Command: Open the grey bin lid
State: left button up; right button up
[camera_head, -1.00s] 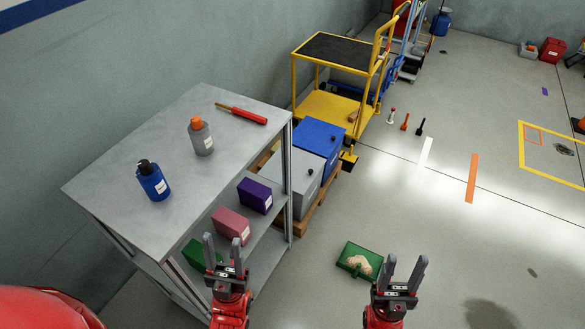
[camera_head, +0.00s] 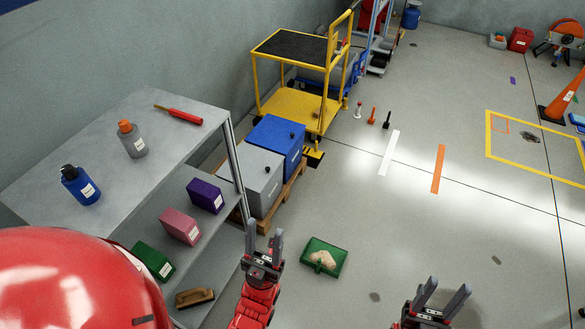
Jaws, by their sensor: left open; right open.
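The grey bin (camera_head: 262,196) stands on a wooden pallet beside the metal shelf, in front of the blue bin. Its grey lid (camera_head: 248,169) lies shut on top, with a small black knob (camera_head: 266,170). The shelf's post partly hides the bin's left side. My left gripper (camera_head: 264,238) is open and empty, in front of the bin and nearer to me, apart from it. My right gripper (camera_head: 442,298) is open and empty at the lower right, over the floor and far from the bin.
The metal shelf (camera_head: 110,140) with bottles and boxes stands on the left. The blue bin (camera_head: 277,143) shares the pallet (camera_head: 268,222). A yellow cart (camera_head: 300,108) stands behind. The floor to the right is mostly clear.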

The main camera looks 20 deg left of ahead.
aim_at(258, 166)
jog(key=i+l+z, duration=0.2)
jog(key=l+z, duration=0.15)
jog(key=i+l+z, duration=0.5)
jog(key=l+z, duration=0.25)
jog(key=i+l+u, duration=0.15)
jog(key=i, duration=0.4)
jog(key=i+l+u, duration=0.1)
jog(key=i+l, duration=0.15)
jog(key=i, duration=0.25)
jog(key=i+j+u, duration=0.1)
jog(key=u, duration=0.4)
jog(key=i+u, duration=0.6)
jog(key=u, duration=0.35)
jog(key=i+l+u, duration=0.2)
jog(key=u, duration=0.25)
jog(key=i+j+u, duration=0.1)
jog(key=u, duration=0.35)
jog(key=i+u, duration=0.3)
jog(key=u, duration=0.15)
jog(key=i+l+u, duration=0.1)
jog(key=u, duration=0.3)
jog(key=i+l+u, duration=0.2)
jog(key=u, duration=0.25)
jog(key=i, duration=0.1)
